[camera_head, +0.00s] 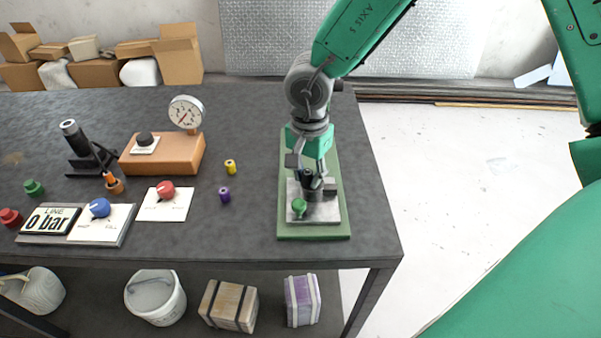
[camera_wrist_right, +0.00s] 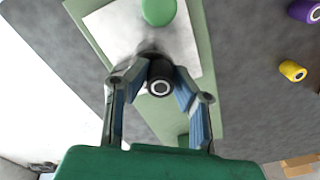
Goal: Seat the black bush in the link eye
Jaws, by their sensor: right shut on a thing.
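My right gripper (camera_head: 309,172) points down over the green base (camera_head: 338,214) near the table's right end. It is shut on the black bush (camera_head: 308,175), a small dark cylinder between the fingertips. My left gripper is out of view.
A green knob (camera_head: 298,206) stands on the plate close to the gripper. A yellow bush (camera_head: 231,167) and a purple bush (camera_head: 225,195) stand to the left. A gauge block (camera_head: 165,158) and switch panels (camera_head: 164,206) lie farther left. The table's right edge is near.

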